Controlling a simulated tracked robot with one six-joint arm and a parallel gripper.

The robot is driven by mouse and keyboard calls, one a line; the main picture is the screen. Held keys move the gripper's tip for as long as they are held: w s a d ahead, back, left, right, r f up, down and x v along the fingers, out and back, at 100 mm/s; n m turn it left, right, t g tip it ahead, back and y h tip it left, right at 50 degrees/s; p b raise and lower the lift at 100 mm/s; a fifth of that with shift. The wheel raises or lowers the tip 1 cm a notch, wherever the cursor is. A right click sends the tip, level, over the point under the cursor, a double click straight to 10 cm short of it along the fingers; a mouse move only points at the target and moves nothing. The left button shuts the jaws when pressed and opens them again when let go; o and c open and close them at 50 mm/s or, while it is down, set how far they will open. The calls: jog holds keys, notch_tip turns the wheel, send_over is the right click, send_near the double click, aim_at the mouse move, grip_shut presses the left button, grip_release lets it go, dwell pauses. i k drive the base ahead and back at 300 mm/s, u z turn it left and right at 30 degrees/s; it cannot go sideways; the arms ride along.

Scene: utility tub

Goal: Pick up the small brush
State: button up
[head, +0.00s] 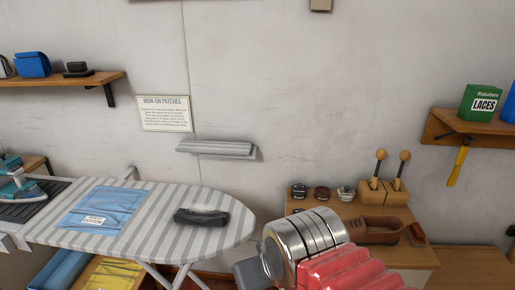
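A small brown brush-like object (416,233) lies at the right end of the wooden cabinet top, and it looks like the small brush. A larger brown brush-like piece (378,229) with a rounded body lies just left of it. My arm, with silver rings and a red ribbed part, fills the bottom centre and hides the cabinet's front left. No gripper fingers show, so I cannot see what they hold.
A striped ironing board (150,225) stands left, with a blue cloth (103,207) and a dark object (202,215) on it. Two wooden-handled tools (392,185) stand in a block behind the brushes, beside several small tins (322,193). A wall shelf (450,128) is at right.

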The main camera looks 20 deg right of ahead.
aim_at(417, 236)
jog(key=z, duration=1.7)
jog(key=k, duration=0.65)
jog(key=z, duration=0.3)
jog(key=i, duration=0.5)
jog(key=u, duration=0.05)
